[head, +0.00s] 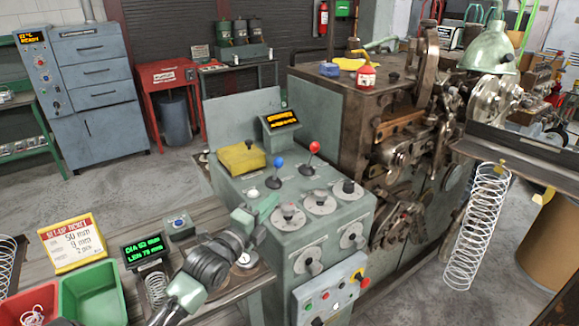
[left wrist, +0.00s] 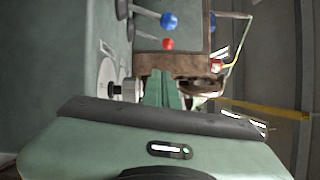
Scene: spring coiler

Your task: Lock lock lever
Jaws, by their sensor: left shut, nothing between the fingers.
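A green-grey control console (head: 225,185) stands in the middle of the head view. On its top are a lever with a blue ball knob (head: 278,162) and a lever with a red ball knob (head: 314,147). Both lean slightly to the right. I cannot tell from a label which one is the lock lever. My left gripper (head: 268,204) is shut and empty, just in front of the blue lever's base, apart from its knob. In the left wrist view, the blue knob (left wrist: 169,20) and red knob (left wrist: 168,44) show beyond the fingers (left wrist: 163,88). My right gripper is not in view.
Round dials (head: 288,215) sit to the right of the gripper. A yellow block (head: 241,158) and a small lit display (head: 280,119) stand behind. The brown coiling machine (head: 335,110) adjoins the console. A spring (head: 478,225) hangs at right. Bins (head: 92,295) and a ticket (head: 72,243) occupy the near bench.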

